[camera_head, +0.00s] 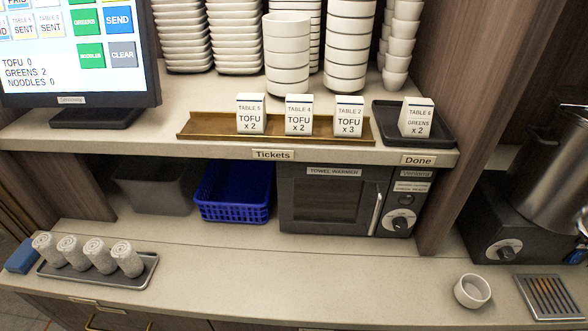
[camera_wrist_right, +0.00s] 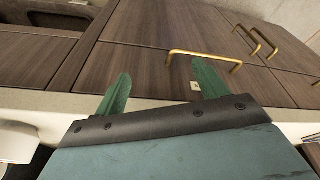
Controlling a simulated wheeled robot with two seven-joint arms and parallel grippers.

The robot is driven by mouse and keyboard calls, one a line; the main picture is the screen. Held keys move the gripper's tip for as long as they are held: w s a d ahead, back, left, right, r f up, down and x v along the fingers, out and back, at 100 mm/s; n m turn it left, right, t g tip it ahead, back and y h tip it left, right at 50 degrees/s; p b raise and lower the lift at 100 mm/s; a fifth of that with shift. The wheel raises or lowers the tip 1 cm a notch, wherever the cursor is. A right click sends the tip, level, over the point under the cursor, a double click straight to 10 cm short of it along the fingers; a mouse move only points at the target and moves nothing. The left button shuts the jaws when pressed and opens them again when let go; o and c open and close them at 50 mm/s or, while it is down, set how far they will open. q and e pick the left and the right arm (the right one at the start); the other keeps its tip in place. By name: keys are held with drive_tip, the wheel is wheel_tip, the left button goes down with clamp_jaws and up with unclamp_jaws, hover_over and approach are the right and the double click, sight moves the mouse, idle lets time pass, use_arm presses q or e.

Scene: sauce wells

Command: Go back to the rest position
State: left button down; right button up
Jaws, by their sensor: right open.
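My right gripper (camera_wrist_right: 160,90) shows in the right wrist view with its two green fingers spread wide apart and nothing between them. Beyond the fingers are brown wooden cabinet fronts and the pale counter edge. Neither gripper shows in the head view, and my left gripper is in no view.
A beige counter (camera_head: 330,270) holds a tray (camera_head: 150,262) of rolled towels, a white cup (camera_head: 472,291) and a metal grate (camera_head: 550,297). The shelf above has tickets on a brass rail (camera_head: 195,128) and stacked bowls (camera_head: 287,55). Brass handles (camera_wrist_right: 205,55) stick out from the cabinets.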

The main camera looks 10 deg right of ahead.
wheel_tip(320, 180, down, 15)
drive_tip(key=s+b, duration=0.3)
drive_tip(key=s+d+f+g+b, duration=0.1)
drive_tip(key=s+f+b, duration=0.1)
drive_tip(key=s+f, duration=0.6)
drive_tip(key=s+d+f+g+b, duration=0.1)
drive_tip(key=s+d+f+b, duration=0.1)
drive_tip(key=s+f, duration=0.6)
wheel_tip(320, 180, down, 6)
drive_tip(key=shift+f+b, duration=0.1)
drive_tip(key=shift+b, duration=0.45)
